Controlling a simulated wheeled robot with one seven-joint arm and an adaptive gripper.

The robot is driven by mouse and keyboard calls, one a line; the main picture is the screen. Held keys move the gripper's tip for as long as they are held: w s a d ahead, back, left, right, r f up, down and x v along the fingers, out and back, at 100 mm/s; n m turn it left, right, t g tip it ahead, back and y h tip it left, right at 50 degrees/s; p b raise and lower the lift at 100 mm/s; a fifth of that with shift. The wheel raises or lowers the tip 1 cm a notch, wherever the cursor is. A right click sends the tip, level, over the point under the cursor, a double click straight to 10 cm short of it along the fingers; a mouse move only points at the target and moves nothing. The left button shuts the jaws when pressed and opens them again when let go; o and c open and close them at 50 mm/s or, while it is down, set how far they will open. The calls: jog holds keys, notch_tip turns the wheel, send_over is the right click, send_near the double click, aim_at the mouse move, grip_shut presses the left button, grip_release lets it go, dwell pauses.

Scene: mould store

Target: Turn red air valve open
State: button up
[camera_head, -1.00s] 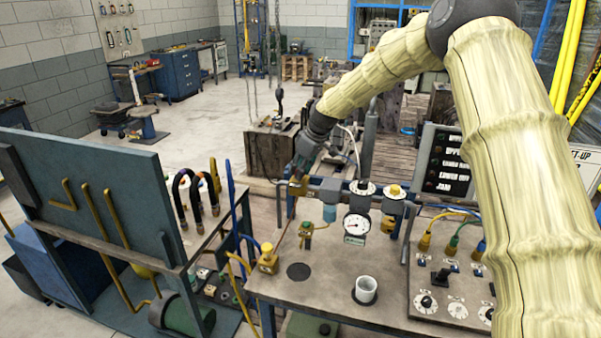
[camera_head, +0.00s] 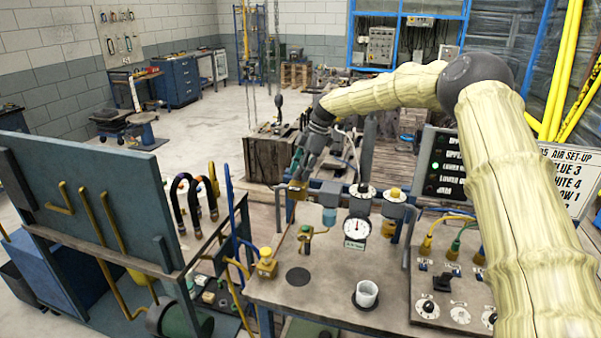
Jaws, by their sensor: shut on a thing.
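My gripper (camera_head: 298,172) is at the left end of the air line along the back of the bench. It is shut on the handle of a brass valve (camera_head: 297,191), whose body shows just below the fingers. The fingers hide the handle, and I cannot make out its red colour. To the right on the same line are a blue-grey bowl (camera_head: 329,216), a white dial gauge (camera_head: 357,227) with its needle near upright, and a yellow-topped unit (camera_head: 394,196).
A lamp panel (camera_head: 445,160) shows one green light. A switch box (camera_head: 452,292) with coloured plugs stands at the bench's right. A white cup (camera_head: 366,293) and a small brass valve (camera_head: 306,236) stand on the bench (camera_head: 325,275). A blue hose frame (camera_head: 95,195) is at left.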

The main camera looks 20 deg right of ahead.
jog(key=shift+w+n+g, duration=0.1)
jog(key=shift+n+g, duration=0.3)
jog(key=shift+n, duration=0.6)
jog(key=o, duration=1)
jog(key=shift+r, duration=0.1)
jog(key=v, duration=1.2)
